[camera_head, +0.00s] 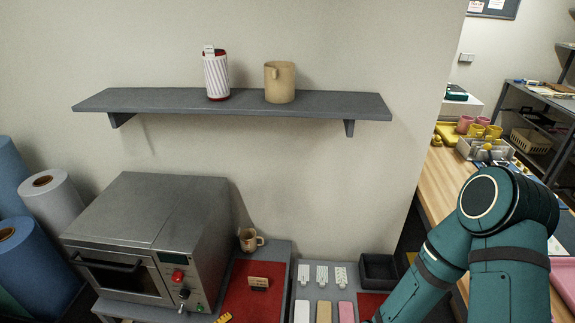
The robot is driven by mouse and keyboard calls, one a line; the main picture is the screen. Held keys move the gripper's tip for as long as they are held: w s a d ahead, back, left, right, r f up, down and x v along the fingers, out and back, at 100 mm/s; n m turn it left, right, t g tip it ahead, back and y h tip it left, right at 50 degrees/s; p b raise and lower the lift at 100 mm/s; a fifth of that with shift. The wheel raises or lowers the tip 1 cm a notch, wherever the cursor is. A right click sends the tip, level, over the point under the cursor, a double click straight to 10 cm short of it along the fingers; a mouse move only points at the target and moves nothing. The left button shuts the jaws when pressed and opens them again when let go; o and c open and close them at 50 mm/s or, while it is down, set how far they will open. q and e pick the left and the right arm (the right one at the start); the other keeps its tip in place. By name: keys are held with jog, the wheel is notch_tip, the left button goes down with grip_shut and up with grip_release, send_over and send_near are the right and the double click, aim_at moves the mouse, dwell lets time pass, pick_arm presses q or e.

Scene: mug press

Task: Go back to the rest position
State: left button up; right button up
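My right arm (495,245) enters at the lower right of the head view, bent at a teal joint, and its forearm runs down past the bottom edge. The gripper at its end is outside the picture. My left arm and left gripper are not in view. A beige mug (280,84) stands on the grey wall shelf (335,103). A small tan mug (249,240) stands on the grey surface beside the press oven.
The grey press oven (150,235) has a red button. A red mat (240,298) holds a small sign (259,283). A black tray (379,271) lies right. A white-and-red canister (216,77) is on the shelf. Fabric rolls (52,205) stand left; a wooden table (440,180) is right.

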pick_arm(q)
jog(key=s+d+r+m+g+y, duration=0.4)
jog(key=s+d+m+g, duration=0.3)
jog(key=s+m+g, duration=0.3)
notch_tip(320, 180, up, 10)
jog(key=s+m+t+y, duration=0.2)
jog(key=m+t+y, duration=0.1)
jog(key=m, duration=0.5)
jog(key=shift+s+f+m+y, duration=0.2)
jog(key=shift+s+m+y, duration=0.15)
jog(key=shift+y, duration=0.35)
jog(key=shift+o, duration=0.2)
